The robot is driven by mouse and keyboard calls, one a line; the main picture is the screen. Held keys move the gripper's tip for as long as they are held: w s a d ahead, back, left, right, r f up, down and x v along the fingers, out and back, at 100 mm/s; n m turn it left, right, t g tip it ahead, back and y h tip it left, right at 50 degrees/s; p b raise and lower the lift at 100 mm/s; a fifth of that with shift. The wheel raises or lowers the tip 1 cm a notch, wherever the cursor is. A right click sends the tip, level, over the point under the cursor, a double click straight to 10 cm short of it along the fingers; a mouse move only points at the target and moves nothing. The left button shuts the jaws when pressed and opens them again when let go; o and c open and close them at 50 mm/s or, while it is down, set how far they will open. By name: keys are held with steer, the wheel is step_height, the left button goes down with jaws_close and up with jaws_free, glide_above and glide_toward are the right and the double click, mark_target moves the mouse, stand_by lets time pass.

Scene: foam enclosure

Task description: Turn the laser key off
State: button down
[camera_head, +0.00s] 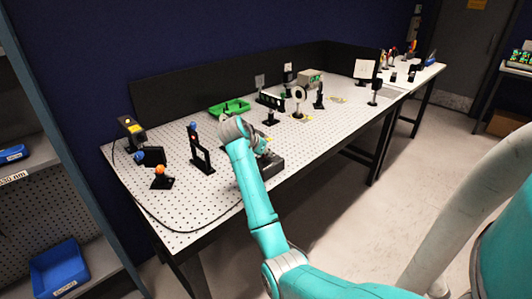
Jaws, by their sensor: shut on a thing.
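My arm reaches over the near edge of the perforated optical table (180,210). My gripper (263,146) is mostly hidden behind my teal wrist and points down at a dark grey box (272,165) near the table's front edge. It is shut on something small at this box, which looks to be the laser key. The key itself is hidden by my gripper and wrist, so its turn angle cannot be seen. A black box with a yellow label (132,130), perhaps the laser head, stands at the table's left end.
Black optic mounts (202,155) stand left of my wrist, and an orange-topped post (161,176) is at the front left. A green tray (230,107) and more optics (299,97) lie behind. A shelf with blue bins (60,268) is at the left. The floor at right is clear.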

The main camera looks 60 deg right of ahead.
steer(key=n+t, duration=0.3)
steer(key=n, duration=0.1)
steer(key=shift+s+n+t, duration=0.1)
steer(key=shift+n+t, duration=0.2)
steer(key=n+t+y, duration=0.1)
steer(key=n+t, duration=0.1)
steer(key=n, duration=0.1)
steer(key=shift+n+y, duration=0.3)
steer(key=shift+y, duration=0.1)
steer(key=n+t+y, duration=0.1)
steer(key=n, duration=0.1)
steer(key=n+t+y, duration=0.1)
steer(key=n, duration=0.1)
steer(key=shift+t+y, duration=0.3)
steer(key=shift+t, duration=0.1)
steer(key=shift+n+t+y, duration=0.4)
steer(key=shift+n+y, duration=0.7)
steer(key=shift+n, duration=0.7)
steer(key=shift+y, duration=0.3)
steer(key=c, duration=1.3)
jaws_free()
steer(key=shift+o, duration=0.2)
